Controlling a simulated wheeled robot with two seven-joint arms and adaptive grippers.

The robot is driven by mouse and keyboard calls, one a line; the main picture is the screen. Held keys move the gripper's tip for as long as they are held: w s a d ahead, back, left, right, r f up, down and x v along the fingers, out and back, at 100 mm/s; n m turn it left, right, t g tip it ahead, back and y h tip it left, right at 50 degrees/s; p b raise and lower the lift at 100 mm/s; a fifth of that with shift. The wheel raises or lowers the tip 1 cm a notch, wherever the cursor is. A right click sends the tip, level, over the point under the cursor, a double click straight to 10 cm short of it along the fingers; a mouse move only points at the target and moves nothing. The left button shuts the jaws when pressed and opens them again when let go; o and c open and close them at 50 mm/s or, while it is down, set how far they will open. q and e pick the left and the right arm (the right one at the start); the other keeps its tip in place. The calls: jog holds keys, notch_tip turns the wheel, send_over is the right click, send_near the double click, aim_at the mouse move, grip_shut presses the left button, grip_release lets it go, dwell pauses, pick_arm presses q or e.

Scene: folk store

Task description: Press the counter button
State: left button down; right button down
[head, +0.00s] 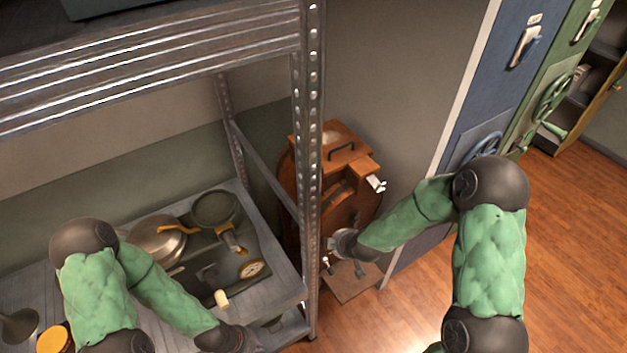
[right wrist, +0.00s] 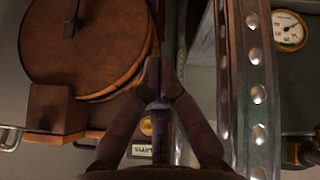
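A brown wooden machine (head: 335,155) with a dark handle on top stands on the floor behind the shelf post. A small white-and-metal part (head: 376,184) sticks out of its right side; I cannot tell whether it is the counter button. My right gripper (head: 333,247) is at the machine's lower front. In the right wrist view its fingertips (right wrist: 160,70) meet, with nothing seen held, just beside the machine's round drum (right wrist: 85,45). A small label (right wrist: 150,150) shows below, partly hidden by the fingers. My left gripper (head: 245,340) is low over the shelf's front edge, its fingers unclear.
A metal shelf post (head: 312,120) stands close to my right gripper. On the shelf board (head: 275,285) are a pan-like dish (head: 213,208), a round gauge (head: 252,269) and a yellow-lidded jar (head: 55,339). Blue and green cabinets stand at right; the wooden floor (head: 560,250) is clear.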

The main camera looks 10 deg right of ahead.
jog(key=w+d+r+n+t, duration=0.1)
jog(key=w+r+n+t, duration=0.1)
jog(key=r, duration=0.5)
jog(key=shift+w+d+n+h, duration=0.15)
jog(key=shift+w+n+h, duration=0.15)
jog(key=shift+w+n, duration=0.8)
jog(key=shift+w, duration=0.25)
jog(key=w+a+p, duration=0.3)
jog(key=w, duration=0.5)
jog(key=shift+w, duration=0.1)
dwell(0.3)
jog(key=shift+w+a+p, duration=0.15)
jog(key=shift+w+p, duration=0.2)
jog(key=shift+p, duration=0.2)
